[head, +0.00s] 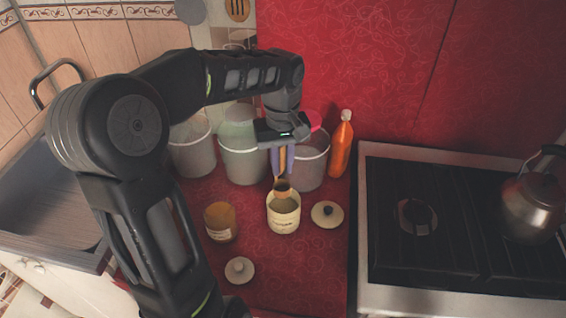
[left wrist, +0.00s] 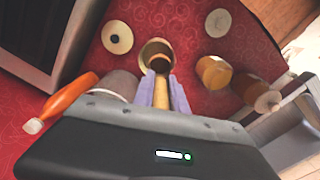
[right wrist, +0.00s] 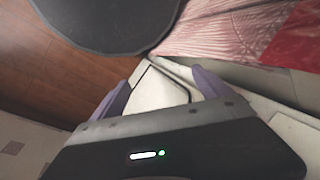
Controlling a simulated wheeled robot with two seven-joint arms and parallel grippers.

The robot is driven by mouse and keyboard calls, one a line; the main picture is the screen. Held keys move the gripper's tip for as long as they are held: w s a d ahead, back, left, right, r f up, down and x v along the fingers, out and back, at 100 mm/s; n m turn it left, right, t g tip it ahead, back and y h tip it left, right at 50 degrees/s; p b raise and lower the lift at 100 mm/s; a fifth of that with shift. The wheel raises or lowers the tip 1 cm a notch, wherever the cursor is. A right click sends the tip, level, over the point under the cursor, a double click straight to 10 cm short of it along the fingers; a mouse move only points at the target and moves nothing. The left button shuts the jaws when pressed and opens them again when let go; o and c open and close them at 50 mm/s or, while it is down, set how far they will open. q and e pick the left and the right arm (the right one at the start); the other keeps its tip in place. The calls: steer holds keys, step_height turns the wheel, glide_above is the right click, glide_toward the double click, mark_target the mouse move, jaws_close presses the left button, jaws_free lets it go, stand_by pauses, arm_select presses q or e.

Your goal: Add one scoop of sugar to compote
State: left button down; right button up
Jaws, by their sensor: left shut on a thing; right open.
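My left gripper (head: 282,160) points down, shut on the handle of a wooden scoop (head: 282,186). The scoop's bowl is at the mouth of an open cream canister (head: 284,215); I cannot tell how deep it sits or whether it holds anything. In the left wrist view, the scoop (left wrist: 161,64) shows between the fingers (left wrist: 162,92), over the canister's opening (left wrist: 146,50). Large grey pots (head: 243,163) stand behind, partly hidden by my arm; which holds compote is unclear. My right gripper (right wrist: 164,90) is open and empty, away from the counter things.
An amber jar (head: 220,222) stands left of the canister. One lid (head: 327,214) lies right of it, another (head: 239,270) in front. An orange bottle (head: 341,145) stands near the pots. The stove (head: 440,290) with a kettle (head: 532,208) is right; a sink (head: 45,225) is left.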

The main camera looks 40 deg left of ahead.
mark_target(284, 192)
arm_select(q)
steer(key=shift+w+r, duration=0.1)
steer(key=shift+w, duration=0.15)
steer(key=shift+w+f, duration=0.15)
steer(key=shift+f, duration=0.1)
step_height(284, 192, down, 6)
steer(key=b, duration=0.4)
steer(key=shift+r+b, duration=0.15)
steer(key=shift+b, duration=0.15)
steer(key=shift+f+b, duration=1.9)
steer(key=shift+f, duration=0.55)
arm_select(e)
step_height(284, 192, down, 8)
steer(key=w, duration=0.1)
steer(key=shift+w+a, duration=0.15)
steer(key=shift+w, duration=0.05)
arm_select(q)
steer(key=shift+r, duration=0.1)
arm_select(e)
steer(key=shift+r, duration=0.2)
arm_select(q)
step_height(284, 192, up, 5)
steer(key=p, duration=0.4)
steer(key=shift+r, duration=0.15)
steer(key=shift+r+p, duration=1.75)
steer(key=shift+r, duration=0.55)
arm_select(e)
step_height(284, 192, up, 7)
steer(key=shift+s, duration=0.25)
